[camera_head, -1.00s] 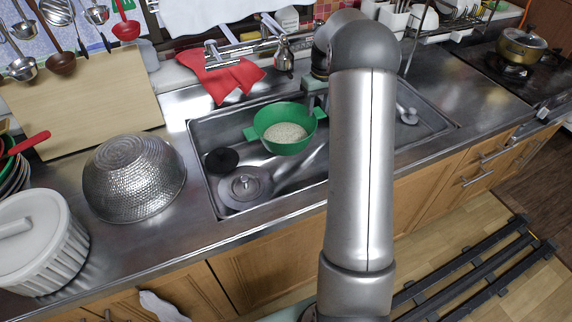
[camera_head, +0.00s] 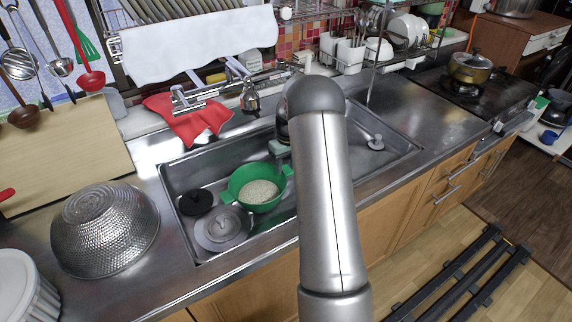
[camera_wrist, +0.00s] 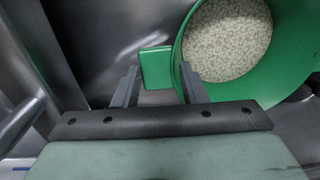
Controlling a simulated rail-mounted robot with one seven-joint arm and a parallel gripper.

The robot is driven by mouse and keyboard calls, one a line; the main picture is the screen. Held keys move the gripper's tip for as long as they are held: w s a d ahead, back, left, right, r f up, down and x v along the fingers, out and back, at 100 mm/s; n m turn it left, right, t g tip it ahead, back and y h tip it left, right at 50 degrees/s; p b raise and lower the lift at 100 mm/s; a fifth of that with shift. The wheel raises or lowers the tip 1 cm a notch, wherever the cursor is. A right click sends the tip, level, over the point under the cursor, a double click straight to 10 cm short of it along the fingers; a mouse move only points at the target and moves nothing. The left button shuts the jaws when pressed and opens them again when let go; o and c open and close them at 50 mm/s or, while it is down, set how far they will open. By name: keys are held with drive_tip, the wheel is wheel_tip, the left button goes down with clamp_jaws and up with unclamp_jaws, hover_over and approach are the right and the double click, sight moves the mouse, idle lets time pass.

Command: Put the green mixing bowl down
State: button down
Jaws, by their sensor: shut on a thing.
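The green mixing bowl (camera_head: 237,186) has tab handles and holds pale grains (camera_head: 262,191). It is in the sink area, right of the round metal drain cover. Whether its base touches the sink floor is hidden. In the wrist view the bowl's wall (camera_wrist: 290,72) fills the upper right, tilted in that picture. My gripper (camera_wrist: 160,80) is shut on the bowl's green tab handle (camera_wrist: 155,66), which sits between the fingers. In the head view my arm hides most of the gripper.
The steel sink (camera_head: 172,172) holds a black disc (camera_head: 195,202) and the drain cover (camera_head: 222,226). A hammered metal bowl (camera_head: 105,230) stands upside down on the counter at left. A red cloth (camera_head: 190,122) and the faucet (camera_head: 250,98) are behind. The counter at right is clear.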

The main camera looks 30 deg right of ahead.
drive_tip(key=shift+f, duration=0.1)
drive_tip(key=c, duration=0.9)
unclamp_jaws()
drive_tip(key=r, duration=1.2)
drive_tip(key=shift+d+r+b, duration=0.1)
drive_tip(key=shift+d+b, duration=0.25)
